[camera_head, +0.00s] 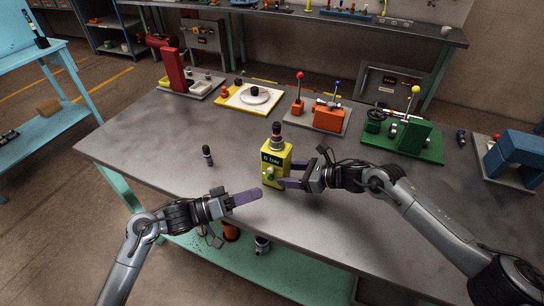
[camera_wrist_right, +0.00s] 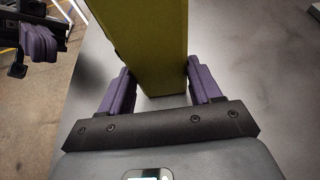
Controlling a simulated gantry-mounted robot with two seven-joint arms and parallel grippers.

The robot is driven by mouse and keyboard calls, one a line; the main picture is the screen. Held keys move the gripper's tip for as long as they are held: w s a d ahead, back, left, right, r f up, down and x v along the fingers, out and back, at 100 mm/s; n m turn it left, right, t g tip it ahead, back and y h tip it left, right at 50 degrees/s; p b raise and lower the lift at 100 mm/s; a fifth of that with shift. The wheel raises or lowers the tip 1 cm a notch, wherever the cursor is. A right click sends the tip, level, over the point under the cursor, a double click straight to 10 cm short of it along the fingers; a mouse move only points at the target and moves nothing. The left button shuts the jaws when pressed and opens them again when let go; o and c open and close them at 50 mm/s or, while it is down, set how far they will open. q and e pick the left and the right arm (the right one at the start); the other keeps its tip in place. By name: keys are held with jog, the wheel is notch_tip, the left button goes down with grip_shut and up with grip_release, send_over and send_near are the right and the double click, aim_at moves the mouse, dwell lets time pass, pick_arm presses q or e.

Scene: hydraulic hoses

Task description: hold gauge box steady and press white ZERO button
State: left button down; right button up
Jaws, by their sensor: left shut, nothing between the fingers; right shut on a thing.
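The yellow gauge box (camera_head: 273,163) stands upright on the grey table, with a dark display on its upper front and a dark fitting on top. Small pale buttons show on its front below the display; I cannot read their labels. My right gripper (camera_head: 285,175) is shut on the box from the right. In the right wrist view its purple fingers (camera_wrist_right: 155,88) sit on both sides of the yellow box (camera_wrist_right: 145,40). My left gripper (camera_head: 258,194) is shut and empty, its purple fingertips just left of the box's lower front, apart from it. It also shows in the right wrist view (camera_wrist_right: 40,42).
A small black cylinder (camera_head: 207,155) stands left of the box. Fixtures line the back of the table: a red one (camera_head: 174,70), a white and yellow plate (camera_head: 250,96), an orange one (camera_head: 327,117) and a green one (camera_head: 404,134). The table's front edge is close to my left gripper.

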dwell(0.4)
jog(key=o, duration=1.5)
